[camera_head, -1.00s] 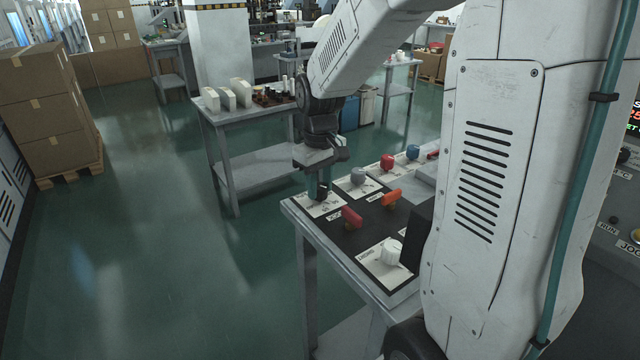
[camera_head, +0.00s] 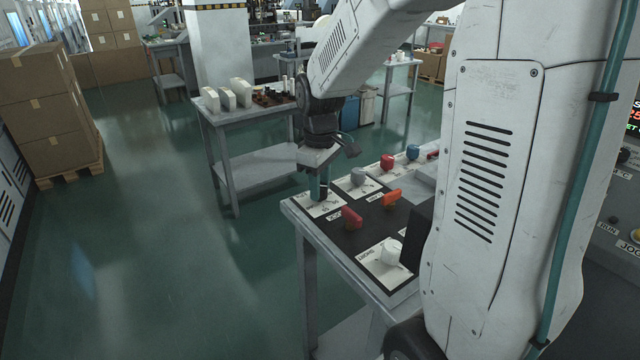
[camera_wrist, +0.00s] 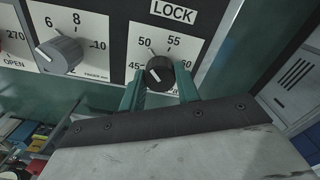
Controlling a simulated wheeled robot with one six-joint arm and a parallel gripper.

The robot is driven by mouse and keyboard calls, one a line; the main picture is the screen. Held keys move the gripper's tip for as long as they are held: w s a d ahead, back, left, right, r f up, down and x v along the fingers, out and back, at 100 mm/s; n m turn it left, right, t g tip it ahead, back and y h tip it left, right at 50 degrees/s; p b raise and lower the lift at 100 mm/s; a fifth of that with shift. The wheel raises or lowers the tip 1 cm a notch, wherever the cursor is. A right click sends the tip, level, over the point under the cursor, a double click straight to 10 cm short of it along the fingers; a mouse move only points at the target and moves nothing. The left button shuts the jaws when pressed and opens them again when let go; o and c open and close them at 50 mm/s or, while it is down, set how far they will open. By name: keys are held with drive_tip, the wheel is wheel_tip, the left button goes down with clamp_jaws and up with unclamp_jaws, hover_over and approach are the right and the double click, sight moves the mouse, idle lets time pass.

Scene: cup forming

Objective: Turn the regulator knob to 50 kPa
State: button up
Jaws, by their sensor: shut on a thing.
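The regulator knob (camera_wrist: 160,72) is black and round with a white pointer mark. In the wrist view it sits on a white dial plate (camera_wrist: 190,22) printed 45, 50 and 55, with another number partly hidden. The white mark lies on the knob's lower-left part; I cannot tell the exact reading. My gripper (camera_wrist: 161,88) has its green fingers on either side of the knob, shut on it. In the head view my gripper (camera_head: 319,190) points down at the table's far left corner, over the knob's white plate (camera_head: 328,209).
A grey knob (camera_wrist: 62,55) with its own scale stands left in the wrist view. On the table, a red handle (camera_head: 351,217), an orange handle (camera_head: 392,197), a white knob (camera_head: 391,251) and other coloured knobs stand nearby. A black upright block (camera_head: 417,235) stands at right.

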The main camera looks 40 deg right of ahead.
sight(321, 186)
drive_tip(key=o, duration=1)
drive_tip(key=shift+r, duration=0.1)
wheel_tip(321, 186, up, 8)
drive_tip(key=shift+f, duration=0.15)
drive_tip(key=shift+s+d, duration=0.1)
